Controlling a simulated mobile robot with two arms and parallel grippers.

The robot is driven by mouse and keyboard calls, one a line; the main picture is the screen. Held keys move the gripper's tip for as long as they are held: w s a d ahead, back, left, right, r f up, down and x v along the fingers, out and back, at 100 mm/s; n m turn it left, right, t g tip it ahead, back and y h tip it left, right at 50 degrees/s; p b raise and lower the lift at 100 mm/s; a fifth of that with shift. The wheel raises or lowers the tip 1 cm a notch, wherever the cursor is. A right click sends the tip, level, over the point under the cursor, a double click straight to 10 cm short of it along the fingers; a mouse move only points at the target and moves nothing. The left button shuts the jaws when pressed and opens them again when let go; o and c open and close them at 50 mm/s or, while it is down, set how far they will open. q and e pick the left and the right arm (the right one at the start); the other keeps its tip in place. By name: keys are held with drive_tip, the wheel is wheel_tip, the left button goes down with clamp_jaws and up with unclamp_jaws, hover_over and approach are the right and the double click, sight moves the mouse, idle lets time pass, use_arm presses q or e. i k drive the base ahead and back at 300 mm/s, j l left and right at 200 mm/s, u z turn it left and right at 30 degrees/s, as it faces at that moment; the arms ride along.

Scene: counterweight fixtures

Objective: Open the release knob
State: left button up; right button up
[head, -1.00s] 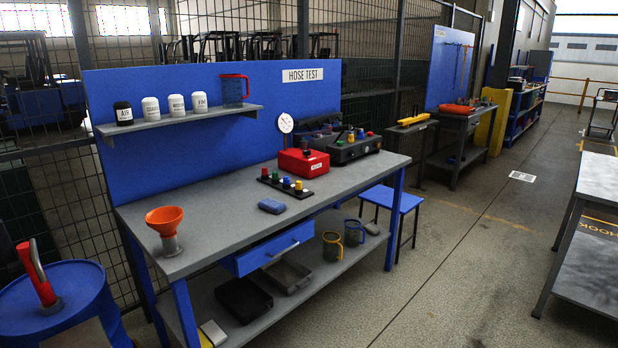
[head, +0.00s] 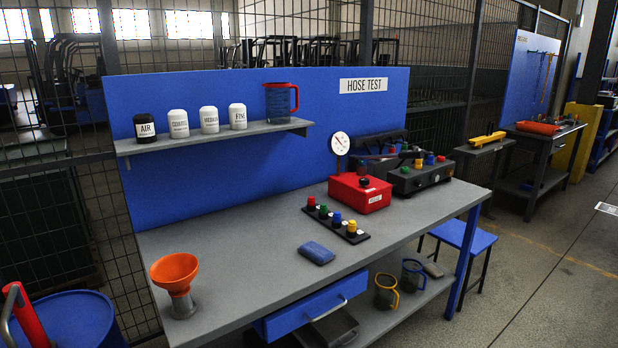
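A red box (head: 360,196) with a small pale label on its front stands on the grey bench, right of the middle. A small dark knob (head: 364,181) sits on its top; it may be the release knob, but the label is too small to read. A round white gauge (head: 340,143) stands just behind the box. I cannot tell whether the knob is open or closed. Neither of my grippers is in view.
The grey bench (head: 230,265) bears a strip of coloured knobs (head: 336,222), a blue pad (head: 316,253), an orange funnel (head: 175,276) and a dark box (head: 418,175) with coloured caps. A blue stool (head: 464,235) stands at the right end. Open floor lies front right.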

sight(364, 182)
drive_tip(key=i+l+u, duration=0.15)
drive_tip(key=l+u, duration=0.25)
drive_tip(key=i+l+u, duration=0.1)
drive_tip(key=l+u, duration=0.15)
drive_tip(key=u, duration=0.2)
drive_tip(key=l+u, duration=0.8)
